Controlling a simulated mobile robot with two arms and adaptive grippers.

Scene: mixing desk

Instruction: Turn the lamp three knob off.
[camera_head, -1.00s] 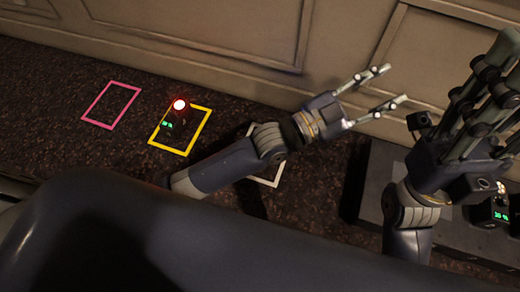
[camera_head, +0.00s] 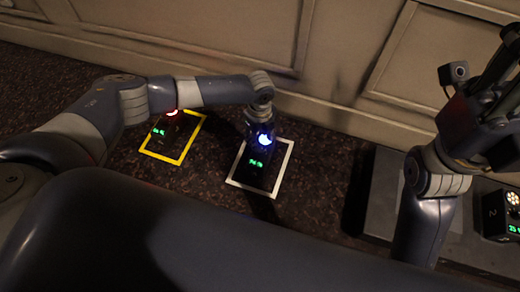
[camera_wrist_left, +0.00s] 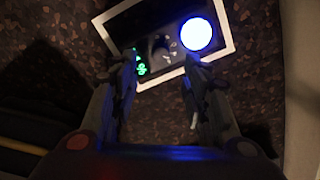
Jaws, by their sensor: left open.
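A dark lamp box (camera_head: 252,176) with a lit blue lamp (camera_head: 265,140) and green display (camera_head: 256,164) stands inside a white square outline (camera_head: 233,181). Its number is not readable. In the left wrist view its blue lamp (camera_wrist_left: 196,34) is bright, and a dark knob (camera_wrist_left: 158,46) sits between lamp and display; the knob's setting is unclear. My left gripper (camera_wrist_left: 160,62) is open and empty, with its fingertips toward the box near the knob. In the head view, it is dark above the box. My right gripper (camera_head: 490,75) is raised at the upper right, partly cut off.
A red-lit lamp box (camera_head: 165,128) stands in a yellow outline (camera_head: 181,160) left of the white one, partly behind my left arm. A box marked 2 (camera_head: 494,215) sits on a grey platform (camera_head: 378,205) at right. A panelled wall (camera_head: 200,40) runs behind.

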